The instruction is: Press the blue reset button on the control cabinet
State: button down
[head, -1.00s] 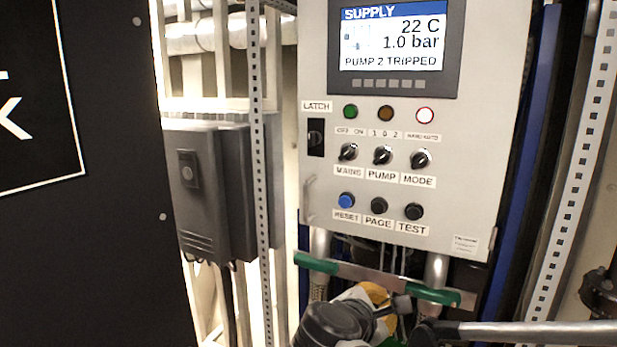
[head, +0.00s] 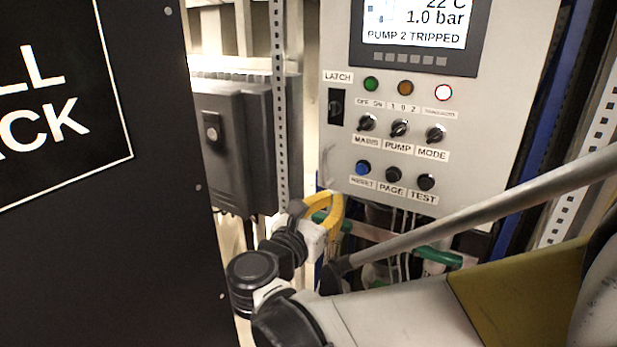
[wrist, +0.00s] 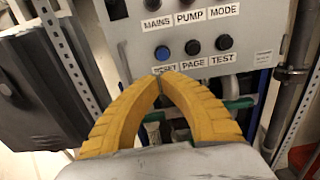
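The grey control cabinet (head: 340,150) fills the upper right of the head view. The blue reset button (head: 363,168) is the left one in its bottom row, above the RESET label. In the wrist view the blue button (wrist: 163,52) is just above the fingertips. My gripper (head: 335,192), with yellow fingers, is in front of the cabinet, below and left of the button. In the wrist view the fingers (wrist: 161,76) meet at their tips with nothing between them. The tips overlap the RESET label in that picture; I cannot tell the gap to the panel.
The black PAGE button (head: 393,174) and TEST button (head: 426,182) sit right of the blue one, with knobs above. A green-ended bar (head: 385,240) runs below the cabinet. A dark box (head: 235,150) and a black panel (head: 90,230) stand left.

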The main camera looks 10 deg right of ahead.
aim_at(358, 172)
jog(key=p+x, duration=0.1)
jog(key=x, duration=1.1)
jog(key=shift+w+d, duration=0.15)
jog(key=shift+w, duration=0.15)
jog(key=shift+d, duration=0.1)
jog(key=shift+b+x, duration=0.35)
jog(key=shift+x, duration=0.5)
